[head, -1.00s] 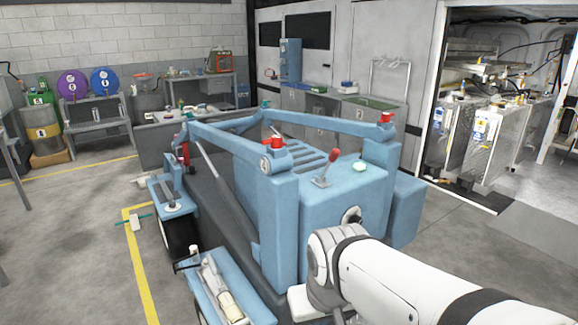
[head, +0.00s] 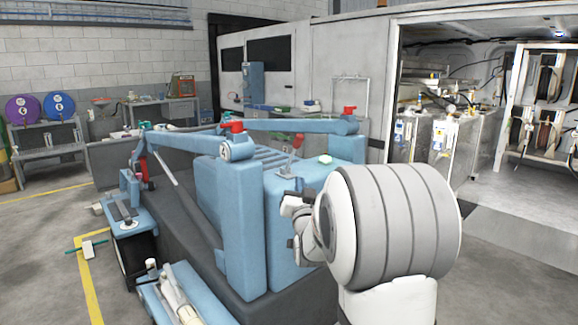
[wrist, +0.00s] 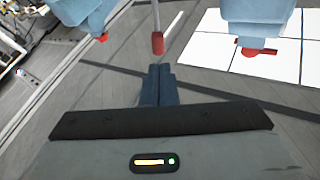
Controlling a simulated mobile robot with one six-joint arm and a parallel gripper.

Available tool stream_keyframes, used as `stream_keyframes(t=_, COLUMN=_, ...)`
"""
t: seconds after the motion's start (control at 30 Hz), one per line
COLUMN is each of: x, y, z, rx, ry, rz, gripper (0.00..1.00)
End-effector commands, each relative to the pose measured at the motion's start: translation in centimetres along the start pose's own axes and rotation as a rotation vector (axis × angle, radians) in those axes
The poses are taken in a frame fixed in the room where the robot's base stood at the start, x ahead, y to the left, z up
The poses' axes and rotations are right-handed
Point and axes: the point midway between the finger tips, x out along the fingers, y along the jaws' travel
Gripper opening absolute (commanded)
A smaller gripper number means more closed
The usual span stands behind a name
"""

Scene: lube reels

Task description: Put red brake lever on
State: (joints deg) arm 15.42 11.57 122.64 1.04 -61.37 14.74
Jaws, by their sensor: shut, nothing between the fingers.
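The red brake lever (head: 298,141) stands on the top of the blue machine (head: 312,190), a thin grey shaft with a red grip, tilted slightly right in the head view. In the wrist view its red grip (wrist: 157,43) is just beyond my fingertips, apart from them in the picture. My gripper (head: 284,198) is in front of the lever and lower in the head view. Its dark fingers show together and empty in the wrist view (wrist: 158,72). The lever's foot is partly hidden in the head view.
Red knobs sit on the blue frame (head: 233,127) and its right corner (head: 349,111). Blue posts flank the lever in the wrist view (wrist: 85,12). Grey floor lies open at right.

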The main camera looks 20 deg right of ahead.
Motion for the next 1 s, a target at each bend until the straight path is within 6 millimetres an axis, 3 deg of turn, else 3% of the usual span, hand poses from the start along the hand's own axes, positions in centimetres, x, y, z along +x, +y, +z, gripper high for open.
stream_keyframes(t=0.2, x=0.4, y=0.9, z=-0.1, rx=0.01, ry=0.101, rz=-0.011, gripper=0.0)
stream_keyframes(t=0.63, x=1.0, y=0.8, z=-0.3, rx=0.011, ry=0.103, rz=-0.013, gripper=0.0)
stream_keyframes(t=0.77, x=2.8, y=0.7, z=-0.5, rx=0.011, ry=0.104, rz=-0.014, gripper=0.0)
stream_keyframes(t=1.0, x=8.0, y=0.6, z=-1.1, rx=0.011, ry=0.103, rz=-0.014, gripper=0.0)
